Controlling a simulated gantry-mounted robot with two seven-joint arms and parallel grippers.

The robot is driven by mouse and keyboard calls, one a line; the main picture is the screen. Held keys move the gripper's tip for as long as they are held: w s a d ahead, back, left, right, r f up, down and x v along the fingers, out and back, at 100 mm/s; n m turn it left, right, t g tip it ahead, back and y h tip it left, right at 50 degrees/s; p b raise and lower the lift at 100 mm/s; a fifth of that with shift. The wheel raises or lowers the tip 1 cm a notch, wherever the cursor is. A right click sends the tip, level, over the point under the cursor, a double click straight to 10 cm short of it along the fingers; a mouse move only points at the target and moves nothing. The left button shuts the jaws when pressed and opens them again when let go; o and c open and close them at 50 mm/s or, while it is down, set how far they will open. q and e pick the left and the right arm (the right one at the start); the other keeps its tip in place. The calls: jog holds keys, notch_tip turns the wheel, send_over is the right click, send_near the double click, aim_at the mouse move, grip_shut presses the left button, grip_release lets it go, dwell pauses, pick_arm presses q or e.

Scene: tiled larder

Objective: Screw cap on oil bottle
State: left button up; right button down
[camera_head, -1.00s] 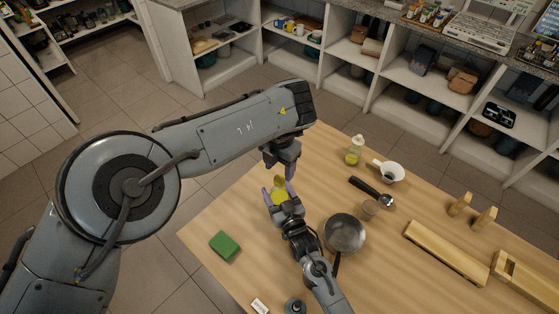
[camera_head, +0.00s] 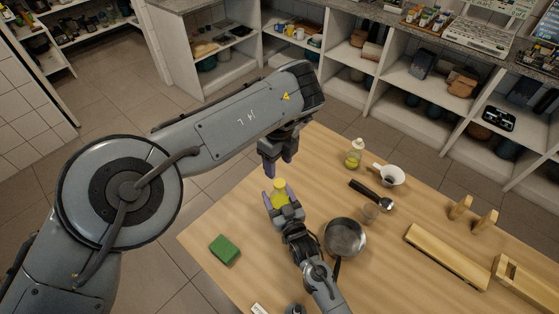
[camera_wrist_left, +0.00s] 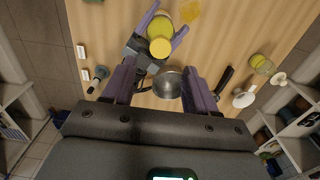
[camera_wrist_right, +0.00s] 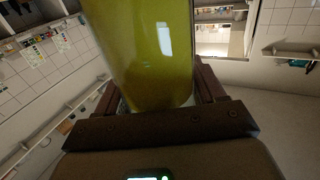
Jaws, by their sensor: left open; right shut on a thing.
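The oil bottle (camera_head: 279,197) stands between the fingers of my right gripper (camera_head: 283,203), which is shut on it. Its yellow-green oil fills much of the right wrist view (camera_wrist_right: 150,50). A yellow cap (camera_head: 279,184) sits at the top of the bottle; in the left wrist view the cap (camera_wrist_left: 160,48) shows as a round yellow disc. I cannot tell how tightly it sits. My left gripper (camera_head: 279,168) is open and empty, above and apart from the cap. Its two fingers (camera_wrist_left: 158,84) show spread in the left wrist view.
A metal pan (camera_head: 345,238) stands right of the bottle. A green sponge (camera_head: 225,250) lies at left. Wooden pieces (camera_head: 445,252) occupy the right side.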

aim_at(280, 183)
pick_arm(q)
jog(key=shift+d+f, duration=0.1)
jog(key=shift+d, duration=0.05)
jog(key=shift+f, duration=3.95)
jog(key=shift+c, duration=0.3)
grip_shut()
jog(key=shift+o, duration=1)
grip_release()
notch_tip(280, 183, up, 12)
